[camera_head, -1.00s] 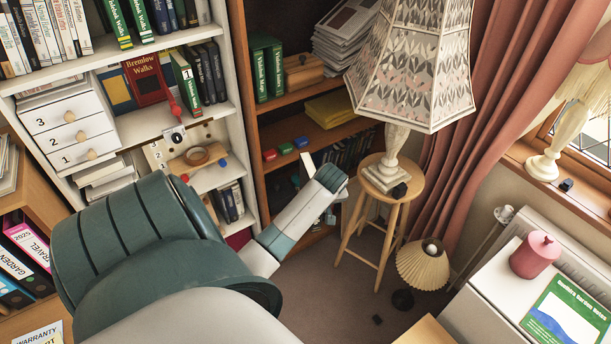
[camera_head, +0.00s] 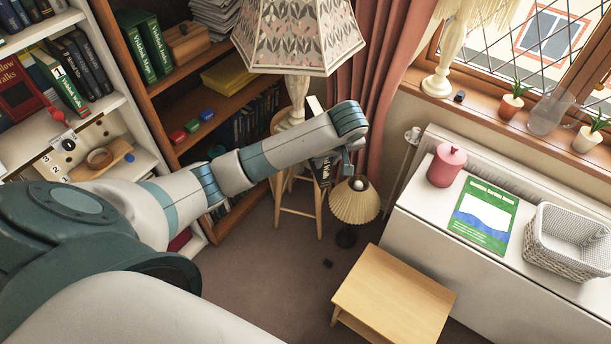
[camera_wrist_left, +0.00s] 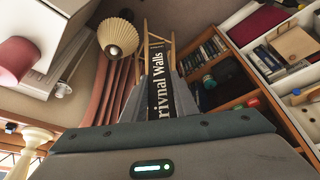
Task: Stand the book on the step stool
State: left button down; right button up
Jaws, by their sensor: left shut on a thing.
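The step stool (camera_head: 393,300) is a low light-wood stool with a flat, bare top, on the floor at the lower middle of the head view. My left gripper (camera_head: 337,166) is beyond it, up and to the left in the picture, with its fingers partly hidden by the wrist. It is shut on a dark book (camera_head: 321,172), which shows only in small part there. In the left wrist view the book (camera_wrist_left: 160,85) shows its black spine with white lettering ending in "Walls". My right gripper is not in view.
A pleated floor lamp (camera_head: 354,202) stands between the gripper and the stool. A tall round stool (camera_head: 283,190) carries a big patterned lamp (camera_head: 298,38). A white cabinet (camera_head: 440,245) stands right of the step stool. The carpet (camera_head: 265,285) left of it is mostly clear.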

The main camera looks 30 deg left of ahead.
pick_arm(q)
jog(key=s+d+r+m+t+h+b, duration=0.1)
jog(key=d+r+m, duration=0.3)
jog(key=r, duration=0.4)
jog(key=s+d+r+m+t+h+b, duration=0.15)
jog(key=d+r+m, duration=0.25)
jog(key=r, duration=0.4)
jog(key=s+d+f+m+h+b, duration=0.1)
jog(key=s+f+b, duration=0.3)
jog(key=f+b, duration=0.7)
jog(key=shift+d+f+m+g+b, duration=0.2)
jog(key=shift+d+m+g+b, duration=0.25)
jog(key=shift+b, duration=0.65)
jog(key=shift+d, duration=0.15)
